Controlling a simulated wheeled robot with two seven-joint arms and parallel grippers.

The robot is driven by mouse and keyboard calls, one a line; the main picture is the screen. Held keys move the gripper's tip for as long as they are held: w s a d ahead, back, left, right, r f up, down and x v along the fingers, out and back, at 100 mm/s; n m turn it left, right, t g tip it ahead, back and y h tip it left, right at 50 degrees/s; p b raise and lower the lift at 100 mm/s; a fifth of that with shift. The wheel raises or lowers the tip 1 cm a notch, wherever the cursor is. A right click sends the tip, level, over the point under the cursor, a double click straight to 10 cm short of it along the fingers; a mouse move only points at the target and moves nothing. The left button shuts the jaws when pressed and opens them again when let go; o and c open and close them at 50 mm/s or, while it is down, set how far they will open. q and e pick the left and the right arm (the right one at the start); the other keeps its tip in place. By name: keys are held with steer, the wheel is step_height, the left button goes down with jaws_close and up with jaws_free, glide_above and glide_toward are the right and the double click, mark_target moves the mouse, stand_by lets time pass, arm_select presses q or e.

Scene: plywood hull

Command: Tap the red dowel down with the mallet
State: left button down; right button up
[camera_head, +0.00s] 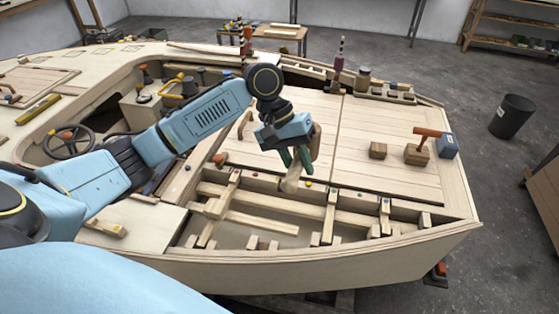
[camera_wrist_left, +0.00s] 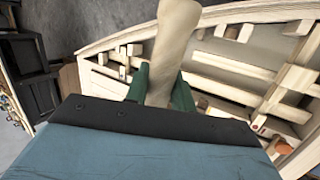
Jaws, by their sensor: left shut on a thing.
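My left gripper (camera_head: 299,160), with green fingers, is shut on a pale wooden thing that looks like the mallet (camera_head: 290,184). It hangs down over the open framed bay of the hull. In the left wrist view the held mallet (camera_wrist_left: 175,45) sticks out between the green fingers (camera_wrist_left: 160,88). A small red spot, possibly the top of the red dowel (camera_head: 332,194), shows on the frame right of the mallet. It is too small to tell how far it stands up. My right gripper is not in view.
Small yellow (camera_head: 308,183) and blue (camera_head: 386,201) spots sit along the same frame. Flat deck panels (camera_head: 390,165) lie behind the bay. A steering wheel (camera_head: 69,141) is at left.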

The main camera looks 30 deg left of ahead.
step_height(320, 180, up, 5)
steer(key=p, duration=0.4)
arm_select(q)
steer(key=w+a+f+n+t+b, duration=0.1)
steer(key=w+a+f+n+b, duration=0.1)
steer(key=a+f, duration=0.4)
steer(key=w+a+f+n+t+y+b, duration=0.1)
steer(key=a+f+n+t+b, duration=0.1)
steer(key=a+f+n+b, duration=0.2)
step_height(320, 180, down, 4)
steer(key=a+n, duration=0.2)
steer(key=shift+w+a+f+t, duration=0.25)
steer(key=shift+w+a+t, duration=0.05)
steer(key=shift+w, duration=0.05)
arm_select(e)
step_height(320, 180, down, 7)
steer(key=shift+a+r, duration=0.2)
arm_select(q)
steer(key=shift+r, duration=0.1)
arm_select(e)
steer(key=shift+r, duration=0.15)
arm_select(q)
steer(key=shift+p, duration=0.4)
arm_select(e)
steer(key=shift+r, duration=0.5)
